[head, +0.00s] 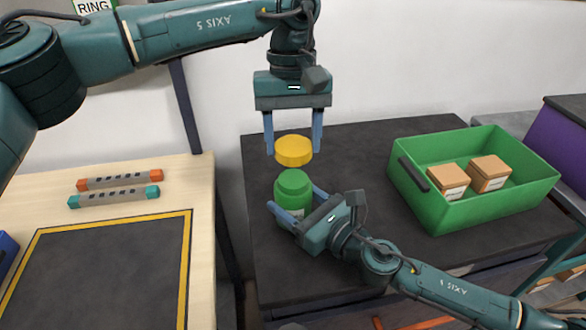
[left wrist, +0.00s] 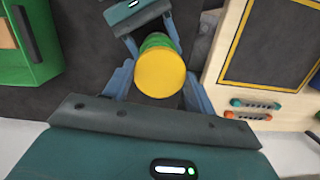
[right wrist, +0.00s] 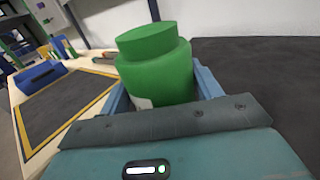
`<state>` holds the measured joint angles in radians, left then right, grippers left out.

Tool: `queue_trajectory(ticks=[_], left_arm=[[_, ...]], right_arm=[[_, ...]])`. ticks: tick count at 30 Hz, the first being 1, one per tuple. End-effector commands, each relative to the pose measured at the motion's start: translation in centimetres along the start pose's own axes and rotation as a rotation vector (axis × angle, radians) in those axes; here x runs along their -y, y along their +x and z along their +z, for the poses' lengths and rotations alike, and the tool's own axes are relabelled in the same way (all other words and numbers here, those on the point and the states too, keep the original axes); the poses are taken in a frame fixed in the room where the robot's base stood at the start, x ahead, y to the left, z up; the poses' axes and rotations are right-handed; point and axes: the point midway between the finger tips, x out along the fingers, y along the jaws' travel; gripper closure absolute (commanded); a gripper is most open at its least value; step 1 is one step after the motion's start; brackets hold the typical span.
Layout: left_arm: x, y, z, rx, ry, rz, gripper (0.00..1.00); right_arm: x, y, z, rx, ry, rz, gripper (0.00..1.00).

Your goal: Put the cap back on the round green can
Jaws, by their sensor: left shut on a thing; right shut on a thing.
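The round green can (head: 293,190) stands upright on the dark table, its narrower neck on top. My right gripper (head: 292,208) is shut on the can's body from the front right; the can also fills the middle of the right wrist view (right wrist: 157,75). The yellow cap (head: 293,152) is level above the can, with a small gap between them. My left gripper (head: 293,145) points down and is shut on the cap from both sides. In the left wrist view the cap (left wrist: 160,73) covers most of the can, whose green edge (left wrist: 158,41) shows behind it.
A green crate (head: 440,205) with two tan boxes (head: 489,173) stands to the right on the dark table (head: 345,150). A wooden table at left holds a yellow-edged dark mat (head: 100,270) and two bars, orange-ended (head: 120,180) and teal-ended (head: 115,196).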

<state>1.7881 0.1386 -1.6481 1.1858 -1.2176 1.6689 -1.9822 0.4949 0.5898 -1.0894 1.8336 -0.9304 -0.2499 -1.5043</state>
Motion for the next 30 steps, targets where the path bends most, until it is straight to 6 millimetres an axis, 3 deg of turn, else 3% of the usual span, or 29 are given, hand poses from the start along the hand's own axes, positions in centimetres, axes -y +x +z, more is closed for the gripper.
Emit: queue_trajectory(ticks=[7, 23, 30], left_arm=[[0.0, 3.5, -0.5, 0.003, -0.001, 0.000, 0.66], [0.0, 3.6, -0.5, 0.000, -0.001, 0.000, 0.65], [0.0, 4.8, -0.7, 0.001, -0.002, 0.001, 0.65]], right_arm=[[0.0, 0.0, 0.0, 0.000, 0.000, 0.000, 0.77], [0.0, 0.0, 0.0, 0.000, 0.000, -0.001, 0.77], [0.0, 0.0, 0.0, 0.000, 0.000, -0.001, 0.77]])
